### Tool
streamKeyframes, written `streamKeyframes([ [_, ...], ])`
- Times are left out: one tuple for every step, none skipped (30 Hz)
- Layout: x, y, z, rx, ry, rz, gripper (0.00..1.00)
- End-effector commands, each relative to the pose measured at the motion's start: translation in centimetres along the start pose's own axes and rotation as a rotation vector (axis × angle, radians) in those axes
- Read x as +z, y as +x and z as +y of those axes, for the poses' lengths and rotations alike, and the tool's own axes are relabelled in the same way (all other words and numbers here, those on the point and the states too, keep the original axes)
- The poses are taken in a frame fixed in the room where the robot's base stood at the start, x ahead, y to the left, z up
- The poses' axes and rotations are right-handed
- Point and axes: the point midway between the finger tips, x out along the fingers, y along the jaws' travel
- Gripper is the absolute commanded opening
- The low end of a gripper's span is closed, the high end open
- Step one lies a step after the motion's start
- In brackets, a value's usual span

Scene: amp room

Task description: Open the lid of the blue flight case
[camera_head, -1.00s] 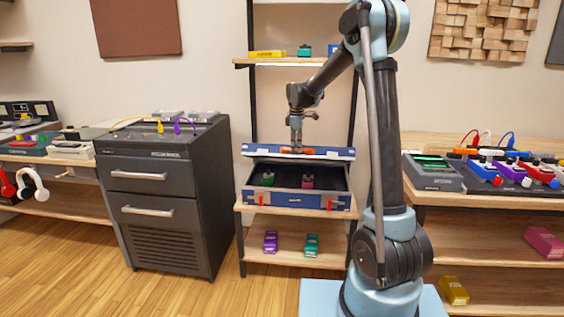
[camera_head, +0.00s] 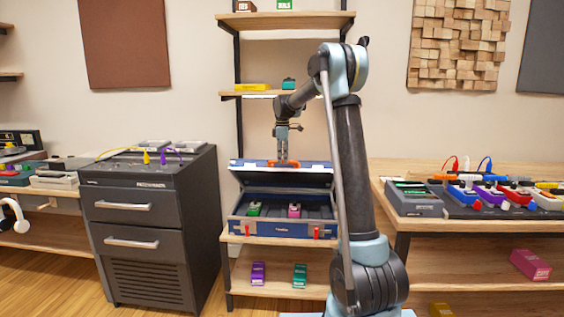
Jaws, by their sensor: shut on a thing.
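The blue flight case (camera_head: 268,225) sits on the middle board of the shelf unit. Its lid (camera_head: 310,166) is raised part way and tilted back, with a dark interior showing. A green pedal (camera_head: 254,209) and a pink pedal (camera_head: 294,210) lie inside. An orange handle (camera_head: 284,163) is on the lid's front edge. My gripper (camera_head: 283,158) reaches down from above and is shut on the orange handle. The fingertips are small in this view. Two red latches are on the case's front, one of them at the right (camera_head: 316,233).
A dark drawer cabinet (camera_head: 150,215) stands left of the shelf unit. A wooden bench (camera_head: 470,225) with pedals is at the right, beside my arm. A shelf board (camera_head: 258,93) with small boxes is above the case. Purple (camera_head: 258,273) and teal (camera_head: 300,275) pedals lie below.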

Motion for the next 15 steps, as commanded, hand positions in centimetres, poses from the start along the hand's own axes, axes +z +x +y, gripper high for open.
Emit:
streamKeyframes([
  [-0.07,0.18,0.33,0.007,0.0,0.002,0.0],
  [-0.06,0.18,0.33,0.007,0.0,0.002,0.0],
  [-0.06,0.19,0.34,0.008,0.0,0.002,0.0],
  [-0.06,0.2,0.34,0.008,0.0,0.002,0.0],
  [-0.05,0.2,0.34,0.008,0.0,0.002,0.0],
  [-0.05,0.21,0.35,0.008,0.0,0.002,0.21],
  [-0.05,0.21,0.35,0.008,0.0,0.002,0.28],
  [-0.04,0.21,0.34,0.007,0.0,0.002,0.35],
  [-0.04,0.19,0.31,0.007,0.0,0.002,0.36],
  [-0.03,0.17,0.29,0.007,0.0,0.002,0.36],
  [-0.03,0.15,0.25,0.006,0.0,0.002,0.36],
  [-0.03,0.13,0.22,0.006,0.0,0.001,0.36],
  [-0.02,0.12,0.21,0.006,0.0,0.001,0.36],
  [-0.02,0.11,0.19,0.005,0.0,0.001,0.36],
  [-0.02,0.11,0.18,0.005,0.0,0.001,0.36],
])
